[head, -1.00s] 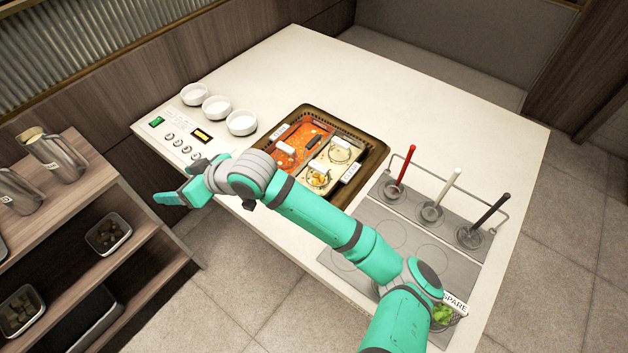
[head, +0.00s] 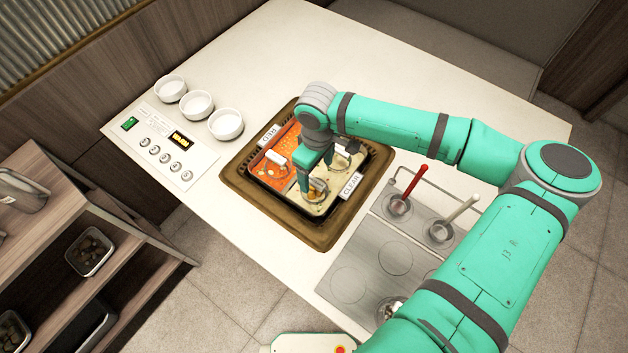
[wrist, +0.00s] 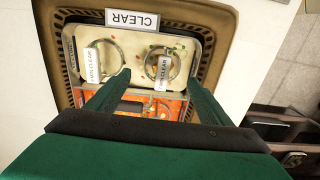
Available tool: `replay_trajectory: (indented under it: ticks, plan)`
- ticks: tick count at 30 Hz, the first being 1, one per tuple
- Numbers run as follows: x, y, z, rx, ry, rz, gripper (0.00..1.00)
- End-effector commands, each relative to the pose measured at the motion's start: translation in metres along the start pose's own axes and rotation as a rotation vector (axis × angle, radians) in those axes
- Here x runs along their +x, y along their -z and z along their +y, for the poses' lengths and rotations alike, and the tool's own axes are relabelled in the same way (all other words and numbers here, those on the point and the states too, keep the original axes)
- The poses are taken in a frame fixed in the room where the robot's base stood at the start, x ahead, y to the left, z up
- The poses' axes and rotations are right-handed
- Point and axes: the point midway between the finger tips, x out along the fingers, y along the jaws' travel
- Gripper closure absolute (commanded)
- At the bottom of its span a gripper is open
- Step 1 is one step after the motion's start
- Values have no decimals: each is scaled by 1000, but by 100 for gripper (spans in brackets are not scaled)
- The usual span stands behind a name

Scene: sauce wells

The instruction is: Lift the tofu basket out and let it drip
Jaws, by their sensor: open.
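A hot pot (head: 249,193) with red and clear broth sits in the counter. Two round wire baskets hang in the clear half: the near one (head: 318,191) holds golden-brown pieces, perhaps tofu, and the far one is partly hidden by my wrist. In the wrist view, the near basket (wrist: 163,66) is at right and the other (wrist: 103,60) at left, each with a white tag too small to read surely. My gripper (wrist: 160,76) is open and empty above the pot, fingers pointing toward the near basket; whether they touch its handle is unclear.
More basket handles (head: 276,157) stand in the red half. Three white bowls (head: 198,104) and a control panel (head: 165,146) are at left. A rack of ladles (head: 400,205) stands right of the pot over a grey plate. The counter behind the pot is clear.

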Motion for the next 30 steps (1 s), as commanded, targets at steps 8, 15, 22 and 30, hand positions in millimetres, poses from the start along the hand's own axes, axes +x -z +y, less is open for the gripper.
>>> replay_trajectory:
  ticks: [8, 15, 22, 30]
  plan:
    - [40, 4, -4, -9, 1, -3, 27]
    - [55, 3, -3, -8, 1, -1, 27]
    - [86, 3, -6, -6, 1, -2, 27]
    - [104, 3, -5, -5, -1, -1, 27]
